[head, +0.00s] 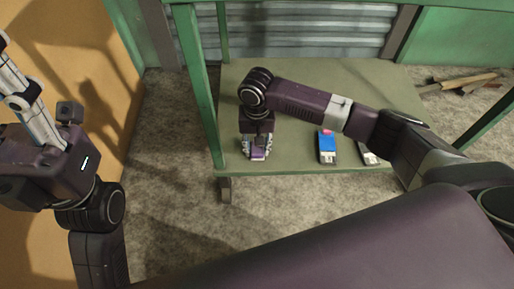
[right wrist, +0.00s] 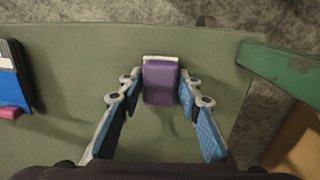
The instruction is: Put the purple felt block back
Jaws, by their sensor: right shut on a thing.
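The purple felt block (right wrist: 160,84) has a pale strip along its far edge in the right wrist view. It is between the blue-padded fingers of my right gripper (right wrist: 161,90), which is shut on it. In the head view my right gripper (head: 257,148) points down at the near left part of the green table (head: 290,95), and the purple block (head: 258,155) shows only in part between its fingers. I cannot tell whether the block touches the tabletop. My left gripper (head: 14,78) is at the left edge of the head view, partly cut off, away from the table.
A blue block (head: 327,149) with a pink piece on it lies to the right near the table's front edge. Another block (head: 368,154) beside it is partly hidden by my right arm. A green post (head: 198,85) stands at the table's left. Wood pieces (head: 465,83) lie at right.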

